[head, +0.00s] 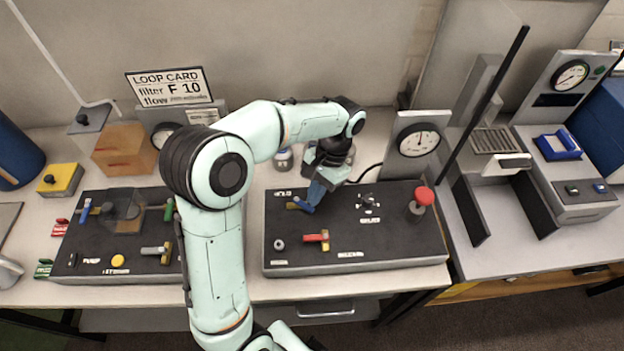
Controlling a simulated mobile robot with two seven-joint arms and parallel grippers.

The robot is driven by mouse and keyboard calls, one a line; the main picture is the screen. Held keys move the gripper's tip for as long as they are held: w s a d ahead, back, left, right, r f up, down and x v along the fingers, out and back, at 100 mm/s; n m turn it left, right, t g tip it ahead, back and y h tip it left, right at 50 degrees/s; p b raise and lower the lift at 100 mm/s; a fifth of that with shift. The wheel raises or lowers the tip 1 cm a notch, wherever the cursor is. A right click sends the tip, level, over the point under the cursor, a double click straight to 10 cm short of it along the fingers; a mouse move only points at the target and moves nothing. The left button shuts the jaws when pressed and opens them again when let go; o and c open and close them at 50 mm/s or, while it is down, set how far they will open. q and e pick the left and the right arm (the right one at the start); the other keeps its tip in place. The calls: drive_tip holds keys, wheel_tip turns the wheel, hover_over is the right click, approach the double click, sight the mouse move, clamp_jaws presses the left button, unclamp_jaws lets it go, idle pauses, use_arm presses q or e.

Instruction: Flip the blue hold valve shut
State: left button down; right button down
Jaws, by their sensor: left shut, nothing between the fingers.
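The blue hold valve (301,205) is at the back left of the right dark panel (345,252), below a small white label that seems to read HOLD. Its blue lever slants down to the right beside a brass-coloured body. My left gripper (313,196) reaches down over the panel from the back and is shut and empty. Its fingertips are at the right side of the blue lever and partly cover it. I cannot tell whether they touch it. My right gripper is not in view.
A red-handled valve (317,238), a black knob (368,201) and a red mushroom button (424,197) share the panel. A round gauge (418,140) stands behind. My left arm crosses between this panel and the left panel (85,240), which carries blue, green and grey handles.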

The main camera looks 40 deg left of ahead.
use_arm(q)
drive_tip(key=m, duration=0.1)
drive_tip(key=s+m+y, duration=0.1)
drive_tip(key=m, duration=0.1)
drive_tip(key=shift+d, duration=0.35)
drive_tip(key=m, duration=0.2)
drive_tip(key=s+m+y, duration=0.1)
drive_tip(key=shift+s+d+m+t, duration=0.2)
drive_tip(key=shift+m+t, duration=0.2)
drive_tip(key=shift+a, duration=0.15)
drive_tip(key=shift+a, duration=0.7)
